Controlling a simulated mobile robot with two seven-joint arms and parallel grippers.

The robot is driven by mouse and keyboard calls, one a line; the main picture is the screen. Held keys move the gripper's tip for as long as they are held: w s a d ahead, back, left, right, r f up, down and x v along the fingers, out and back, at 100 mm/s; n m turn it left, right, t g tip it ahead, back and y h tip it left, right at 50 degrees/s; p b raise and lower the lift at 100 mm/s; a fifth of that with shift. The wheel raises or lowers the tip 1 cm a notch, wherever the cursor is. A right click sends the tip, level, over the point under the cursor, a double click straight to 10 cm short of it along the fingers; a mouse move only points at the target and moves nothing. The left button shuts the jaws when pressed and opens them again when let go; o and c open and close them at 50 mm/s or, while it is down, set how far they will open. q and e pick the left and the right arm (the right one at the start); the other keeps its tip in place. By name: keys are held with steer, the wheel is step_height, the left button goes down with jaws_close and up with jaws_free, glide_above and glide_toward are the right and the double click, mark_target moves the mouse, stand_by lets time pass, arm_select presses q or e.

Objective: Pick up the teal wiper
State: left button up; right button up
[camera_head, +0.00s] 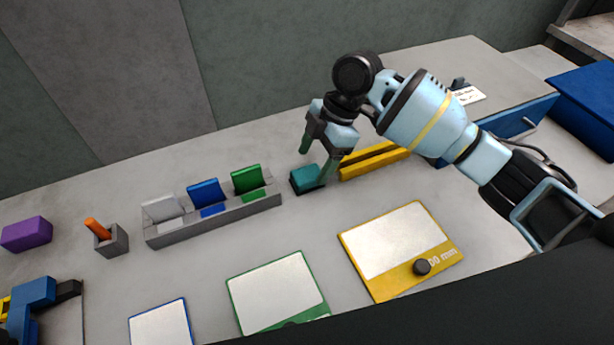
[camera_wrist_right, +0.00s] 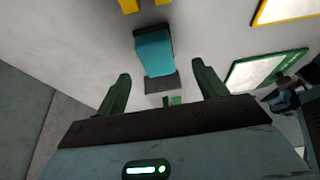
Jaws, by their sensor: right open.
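The teal wiper (camera_head: 304,178) is a small teal block with a dark lower edge. It stands on the grey table just left of two yellow bars. In the right wrist view the teal wiper (camera_wrist_right: 154,52) lies ahead of the fingers, between their lines. My right gripper (camera_head: 316,160) is open and points down at the wiper. One green finger is near the wiper's right side and partly overlaps it in the head view; I cannot tell if they touch. The open fingers also frame the right wrist view (camera_wrist_right: 161,72), with nothing held.
A grey rack (camera_head: 214,220) with white, blue and green pieces stands left of the wiper. Yellow bars (camera_head: 375,160) lie close on the right. Yellow-framed (camera_head: 452,252) and green-framed (camera_head: 232,308) plates lie in front. A purple block (camera_head: 27,234) is far left.

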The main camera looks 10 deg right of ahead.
mark_target(308, 173)
steer(key=x, duration=0.5)
steer(key=shift+w+f, duration=0.1)
steer(key=shift+w, duration=0.05)
steer(key=c, duration=1.1)
steer(key=shift+r, duration=5.05)
steer(key=o, duration=0.5)
steer(key=shift+c, duration=0.2)
steer(key=c, duration=0.3)
